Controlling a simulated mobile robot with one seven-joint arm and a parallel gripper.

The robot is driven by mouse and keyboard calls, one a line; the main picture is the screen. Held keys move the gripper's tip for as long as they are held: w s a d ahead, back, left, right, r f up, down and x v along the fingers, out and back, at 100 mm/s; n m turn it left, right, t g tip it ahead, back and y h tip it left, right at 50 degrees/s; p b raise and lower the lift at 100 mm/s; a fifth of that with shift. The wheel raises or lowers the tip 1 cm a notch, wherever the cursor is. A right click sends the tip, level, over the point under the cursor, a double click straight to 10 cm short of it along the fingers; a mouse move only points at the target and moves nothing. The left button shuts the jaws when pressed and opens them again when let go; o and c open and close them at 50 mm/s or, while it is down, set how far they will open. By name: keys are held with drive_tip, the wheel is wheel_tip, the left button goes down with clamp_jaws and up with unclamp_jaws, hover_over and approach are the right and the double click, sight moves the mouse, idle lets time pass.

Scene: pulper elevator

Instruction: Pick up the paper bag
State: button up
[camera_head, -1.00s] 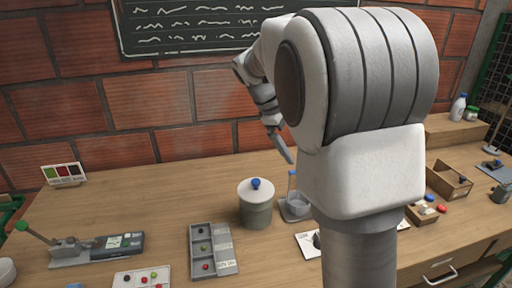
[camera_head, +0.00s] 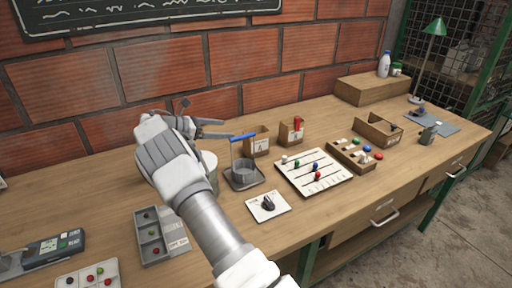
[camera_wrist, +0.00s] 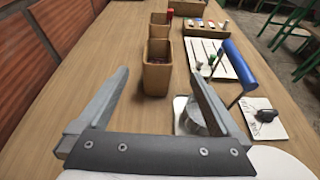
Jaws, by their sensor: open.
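Two small brown open-topped containers that look like paper bags stand on the bench in the head view. The nearer bag (camera_head: 257,141) has a pale label; the other bag (camera_head: 291,131) has a red item sticking out. In the wrist view the nearer bag (camera_wrist: 157,70) stands upright ahead, between the fingers in the picture, with the second bag (camera_wrist: 158,25) behind it. My gripper (camera_head: 226,129) is open and empty, to the left of the nearer bag and apart from it. Both fingers show in the wrist view (camera_wrist: 158,72). The bags' bottoms inside are hidden or too dark to tell.
A bead board (camera_head: 335,180), a dial card (camera_head: 278,209) and a white canister (camera_head: 211,162) are near. The brick wall (camera_head: 150,70) runs behind.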

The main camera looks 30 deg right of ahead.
drive_tip(key=b, duration=0.3)
approach(263, 131)
drive_tip(key=s+d, duration=0.1)
drive_tip(key=d, duration=0.1)
drive_tip(key=s+d+f, duration=0.1)
drive_tip(key=d, duration=0.2)
drive_tip(key=s+d, duration=0.1)
drive_tip(key=d, duration=0.2)
drive_tip(key=shift+f, duration=0.35)
drive_tip(key=shift+c, duration=0.3)
drive_tip(key=shift+r, duration=0.1)
drive_tip(key=c, duration=1.4)
